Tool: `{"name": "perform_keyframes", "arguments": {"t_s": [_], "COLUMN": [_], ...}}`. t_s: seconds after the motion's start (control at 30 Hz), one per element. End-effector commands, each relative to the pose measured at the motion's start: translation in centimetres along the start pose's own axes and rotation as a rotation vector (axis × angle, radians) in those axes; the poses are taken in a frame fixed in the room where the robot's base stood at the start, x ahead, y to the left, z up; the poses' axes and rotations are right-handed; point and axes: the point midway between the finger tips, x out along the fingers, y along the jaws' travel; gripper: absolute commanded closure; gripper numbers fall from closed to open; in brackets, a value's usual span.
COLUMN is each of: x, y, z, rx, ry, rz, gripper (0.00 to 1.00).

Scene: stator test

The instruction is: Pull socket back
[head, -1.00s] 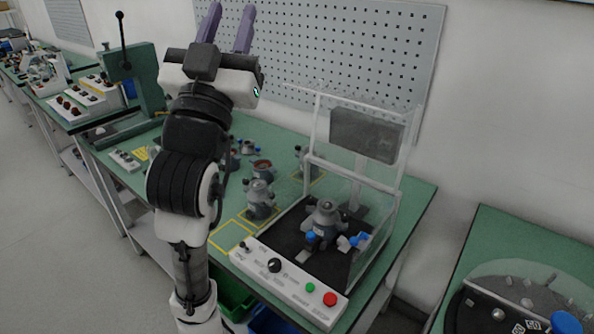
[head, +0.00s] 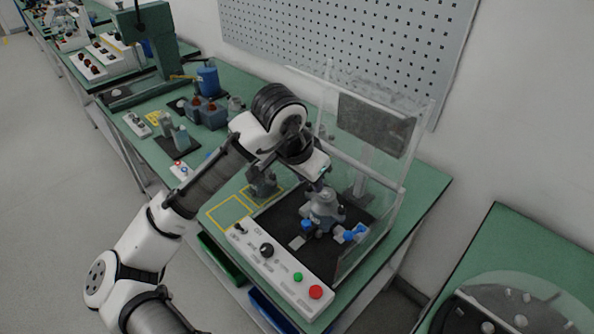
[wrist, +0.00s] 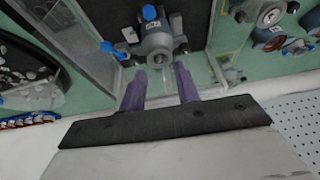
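A grey stator housing (head: 322,205) stands on the black plate of the test station and also shows in the wrist view (wrist: 157,42). Blue connector parts sit at its front: one blue piece (head: 307,225) close to the housing and a blue-handled piece (head: 352,234) to its right. In the wrist view a blue knob (wrist: 149,12) and a blue end (wrist: 107,47) show near the housing; which is the socket, I cannot tell. My gripper (wrist: 160,88) has two purple fingers, apart and empty, pointing toward the housing. In the head view its fingertips are hidden.
A clear guard frame (head: 385,180) stands raised around the station, close to my gripper. A control panel (head: 278,262) with green and red buttons lies in front. More grey housings (head: 262,184) stand on the green bench to the left. A pegboard wall is behind.

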Motion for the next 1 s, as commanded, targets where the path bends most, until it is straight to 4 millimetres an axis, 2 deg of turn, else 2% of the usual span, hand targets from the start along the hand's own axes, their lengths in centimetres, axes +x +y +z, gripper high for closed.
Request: {"name": "perform_keyframes", "arguments": {"t_s": [0.03,0.1,0.2,0.37,0.7,1.0], "x": [0.3,0.9,1.4,2.8,7.0,7.0], "y": [0.1,0.2,0.3,0.4,0.5,0.6], "z": [1.4,2.8,3.8,4.2,5.0,4.9], "rx": [0.000,0.000,0.001,0.001,0.002,0.002], "ry": [-0.081,-0.157,-0.205,-0.208,-0.204,-0.203], "rz": [0.010,0.024,0.032,0.033,0.032,0.032], "gripper": [0.68,0.68,0.68,0.68,0.68,0.68]}}
